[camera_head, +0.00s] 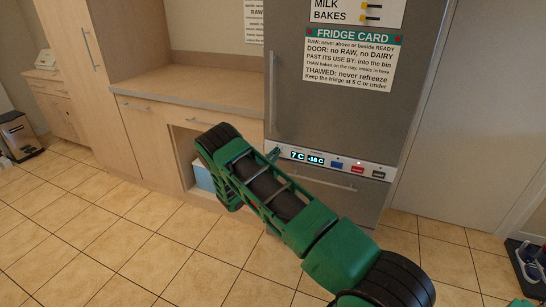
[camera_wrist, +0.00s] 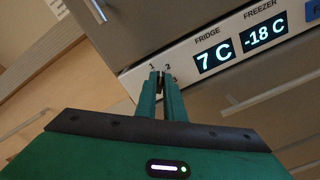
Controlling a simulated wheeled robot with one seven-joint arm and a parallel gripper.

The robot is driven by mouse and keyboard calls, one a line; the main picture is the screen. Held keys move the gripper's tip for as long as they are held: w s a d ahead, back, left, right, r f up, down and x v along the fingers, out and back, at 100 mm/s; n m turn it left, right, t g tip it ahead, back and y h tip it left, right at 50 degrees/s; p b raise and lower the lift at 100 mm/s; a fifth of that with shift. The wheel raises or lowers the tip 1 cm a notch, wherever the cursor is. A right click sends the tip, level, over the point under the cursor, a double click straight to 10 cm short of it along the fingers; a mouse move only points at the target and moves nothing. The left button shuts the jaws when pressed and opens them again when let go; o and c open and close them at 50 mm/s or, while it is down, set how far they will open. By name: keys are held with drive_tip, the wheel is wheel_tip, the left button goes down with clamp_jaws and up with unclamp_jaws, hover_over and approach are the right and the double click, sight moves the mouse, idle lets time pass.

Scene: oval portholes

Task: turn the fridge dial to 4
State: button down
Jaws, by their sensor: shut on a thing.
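The grey fridge (camera_head: 345,75) has a light control strip between its upper door and lower drawer. In the wrist view the fridge display (camera_wrist: 214,55) reads 7 C and the freezer display (camera_wrist: 265,34) reads -18 C. My gripper (camera_wrist: 162,77) is at the left end of the strip, left of the displays, its two green fingers shut on the fridge dial. The fingers hide most of the dial, so I cannot tell where it points. Small numerals, seemingly 1 and 2, show just beyond the fingertips. In the head view my gripper (camera_head: 273,155) meets the strip's left end.
Blue, red and dark buttons (camera_head: 357,169) sit on the strip right of the displays. A fridge card (camera_head: 352,60) is on the upper door, beside its long vertical handle (camera_head: 271,95). A wooden counter (camera_head: 190,90) stands left. Tiled floor is open in front.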

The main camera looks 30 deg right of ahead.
drive_tip(key=shift+w+a+f+m, duration=0.1)
drive_tip(key=shift+f+m, duration=0.25)
drive_tip(key=shift+m, duration=4.4)
drive_tip(key=shift+s+a+f+m, duration=0.1)
drive_tip(key=shift+f+m, duration=0.3)
drive_tip(key=shift+m, duration=4.3)
drive_tip(key=shift+w+f+m, duration=0.1)
drive_tip(key=shift+f+m, duration=0.25)
drive_tip(key=shift+m, duration=4.4)
drive_tip(key=c, duration=1.9)
unclamp_jaws()
drive_tip(key=shift+o, duration=0.2)
drive_tip(key=shift+w+r, duration=0.1)
drive_tip(key=shift+r, duration=0.1)
